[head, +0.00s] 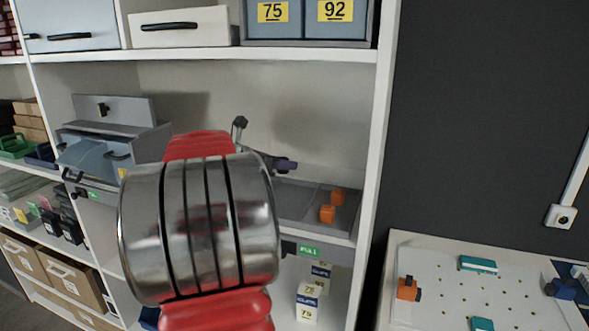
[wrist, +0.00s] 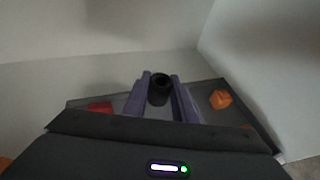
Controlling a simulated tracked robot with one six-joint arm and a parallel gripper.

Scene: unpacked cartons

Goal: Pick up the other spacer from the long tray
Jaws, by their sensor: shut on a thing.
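My gripper (wrist: 159,98) has purple fingers shut on a short black spacer (wrist: 160,80), a hollow cylinder with its dark opening facing the wrist camera. In the head view, a purple fingertip (head: 287,165) shows beyond my arm, near the back of the long grey tray (head: 293,201). The spacer is hidden in the head view. The tray also shows behind the fingers in the wrist view (wrist: 245,116). I cannot tell whether the spacer is clear of the tray floor. No other spacer shows in the tray's visible part; my arm and wrist hide some of it.
A red piece (wrist: 99,107) lies left of the fingers. The shelf upright (head: 375,150) stands close on the right. A pegboard table (head: 500,290) is lower right.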

